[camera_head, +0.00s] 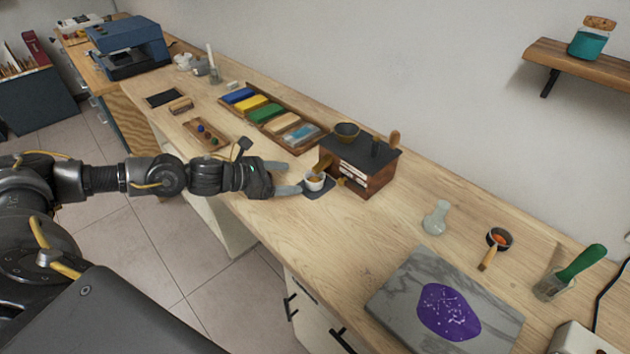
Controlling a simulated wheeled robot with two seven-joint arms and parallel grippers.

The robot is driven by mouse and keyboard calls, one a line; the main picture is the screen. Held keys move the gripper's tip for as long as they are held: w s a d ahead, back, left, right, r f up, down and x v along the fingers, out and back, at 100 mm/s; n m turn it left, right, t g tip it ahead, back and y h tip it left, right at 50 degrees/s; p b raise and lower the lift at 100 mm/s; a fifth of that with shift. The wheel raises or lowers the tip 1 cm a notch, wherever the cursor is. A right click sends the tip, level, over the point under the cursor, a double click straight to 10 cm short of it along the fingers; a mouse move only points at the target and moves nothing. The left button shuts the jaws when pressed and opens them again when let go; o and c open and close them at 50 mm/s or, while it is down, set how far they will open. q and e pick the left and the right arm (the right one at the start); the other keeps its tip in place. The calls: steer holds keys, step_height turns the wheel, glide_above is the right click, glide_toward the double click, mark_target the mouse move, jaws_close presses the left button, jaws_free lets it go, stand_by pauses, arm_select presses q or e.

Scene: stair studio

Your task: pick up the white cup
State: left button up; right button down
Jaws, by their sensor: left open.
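The white cup (314,181) is small and holds something brown. It stands upright on a dark mat (322,192) in front of a wooden machine (358,165) with a dark top. My left gripper (294,180) is open, coming in from the left at about cup height. Its two grey fingers point at the cup, with their tips close to the cup's left side. I cannot tell whether a finger touches the cup. My right gripper does not show.
A tray of coloured blocks (273,118) lies behind the gripper. A glass vase (435,218), a portafilter-like scoop (495,246) and a marble slab (400,284) are to the right.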

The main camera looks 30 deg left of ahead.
mark_target(322, 177)
arm_select(q)
steer(key=x, duration=0.4)
steer(key=shift+a+p, duration=0.1)
steer(key=shift+p, duration=0.25)
steer(key=shift+w, duration=0.15)
steer(key=p+x, duration=0.1)
steer(key=x, duration=0.3)
steer(key=shift+w+d+f+p, duration=0.25)
steer(key=shift+w+d+p, duration=0.05)
steer(key=shift+d, duration=0.1)
steer(key=shift+s, duration=0.1)
steer(key=c, duration=1)
steer(key=shift+r, duration=0.15)
